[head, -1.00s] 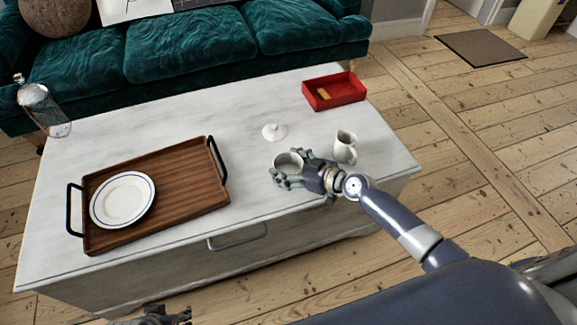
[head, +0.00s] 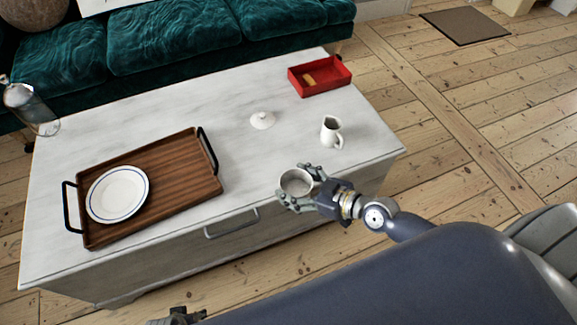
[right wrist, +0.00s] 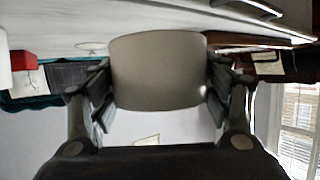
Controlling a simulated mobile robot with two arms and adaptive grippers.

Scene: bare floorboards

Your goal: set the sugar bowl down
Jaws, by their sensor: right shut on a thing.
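The white sugar bowl (head: 296,182) is held in my right gripper (head: 297,186), which is shut around its sides. The bowl is upright and open at the top, over the front edge of the white table (head: 170,120); its height above the top is hard to tell. In the right wrist view the bowl (right wrist: 158,70) fills the space between the two fingers (right wrist: 160,85). Its likely lid (head: 262,121) lies alone on the table farther back. My left gripper (head: 178,317) shows only in part at the bottom edge.
A white jug (head: 331,132) stands right of and behind the bowl. A red box (head: 320,77) is at the back right. A wooden tray (head: 185,175) with a plate (head: 118,194) lies at left. The table between tray and lid is clear.

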